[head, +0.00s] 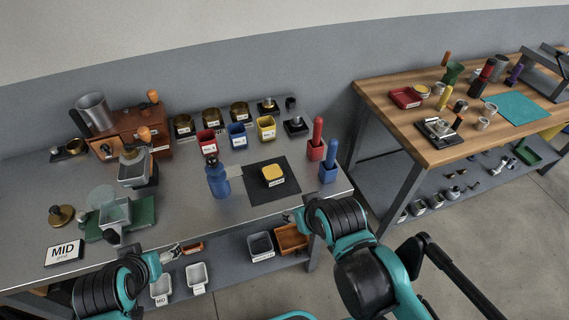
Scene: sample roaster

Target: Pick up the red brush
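A red upright handle, which looks like the red brush (318,129), stands in a red holder (316,150) near the right end of the grey table. Its lower end is hidden in the holder. A matching blue brush (332,150) stands in a blue holder (328,173) just in front. My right gripper (289,217) is at the table's front edge, in front of and left of the holders, apart from both. My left gripper (178,250) is low at the front edge, far left of the red brush. Both grippers are too small to tell open from shut.
A dark mat (257,201) with a yellow block (272,173) lies left of the holders, beside a blue bottle (217,180). Small red, blue and yellow bins (266,132) stand behind. A wooden table (400,121) stands to the right across a gap.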

